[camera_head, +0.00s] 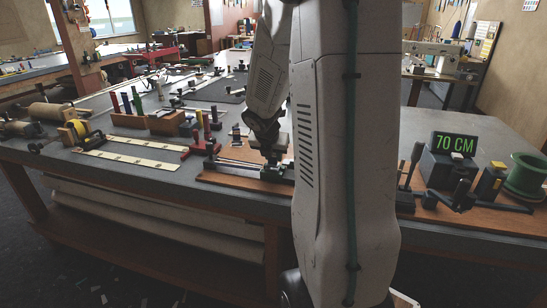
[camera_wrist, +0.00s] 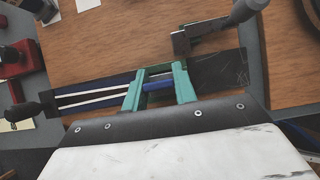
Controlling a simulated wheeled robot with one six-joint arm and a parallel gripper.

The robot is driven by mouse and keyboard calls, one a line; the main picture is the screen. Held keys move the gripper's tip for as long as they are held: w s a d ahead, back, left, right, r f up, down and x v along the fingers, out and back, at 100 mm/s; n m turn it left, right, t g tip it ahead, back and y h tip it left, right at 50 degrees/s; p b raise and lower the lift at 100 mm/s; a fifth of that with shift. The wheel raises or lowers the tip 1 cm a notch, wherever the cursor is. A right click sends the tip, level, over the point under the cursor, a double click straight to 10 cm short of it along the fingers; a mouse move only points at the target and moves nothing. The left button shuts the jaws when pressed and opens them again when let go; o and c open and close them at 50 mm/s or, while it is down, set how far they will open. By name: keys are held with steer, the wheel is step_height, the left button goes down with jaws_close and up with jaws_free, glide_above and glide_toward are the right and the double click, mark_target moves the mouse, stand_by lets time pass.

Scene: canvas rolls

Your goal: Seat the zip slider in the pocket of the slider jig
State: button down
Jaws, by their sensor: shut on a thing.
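My gripper (camera_wrist: 161,70) shows in the wrist view with two teal fingers over the jig, shut on a small piece between their tips. I take this piece to be the zip slider; it is mostly hidden. A bright blue part (camera_wrist: 158,87) shows between the fingers, and I cannot tell if it belongs to the slider or to what lies below. The slider jig (camera_wrist: 215,72) is a long dark plate with pale rails running left. In the head view the jig (camera_head: 265,172) lies under my gripper (camera_head: 270,152), partly hidden by my arm. The pocket cannot be made out.
A dark clamp block with a grey handle (camera_wrist: 182,42) stands close beyond the right finger. A black knob (camera_wrist: 28,108) is at the jig's left end. In the head view, a red stand (camera_head: 203,147), a display reading 70 CM (camera_head: 455,145) and a green spool (camera_head: 525,176) stand on the bench.

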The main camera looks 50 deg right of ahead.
steer(key=c, duration=1.4)
jaws_free()
steer(key=shift+s+a+f, duration=0.25)
steer(key=shift+a+f, duration=0.05)
steer(key=shift+f, duration=0.3)
steer(key=o, duration=0.3)
steer(key=shift+w, duration=0.15)
steer(key=shift+r, duration=0.35)
steer(key=v, duration=1.1)
steer(key=shift+r, duration=0.35)
steer(key=shift+a, duration=0.1)
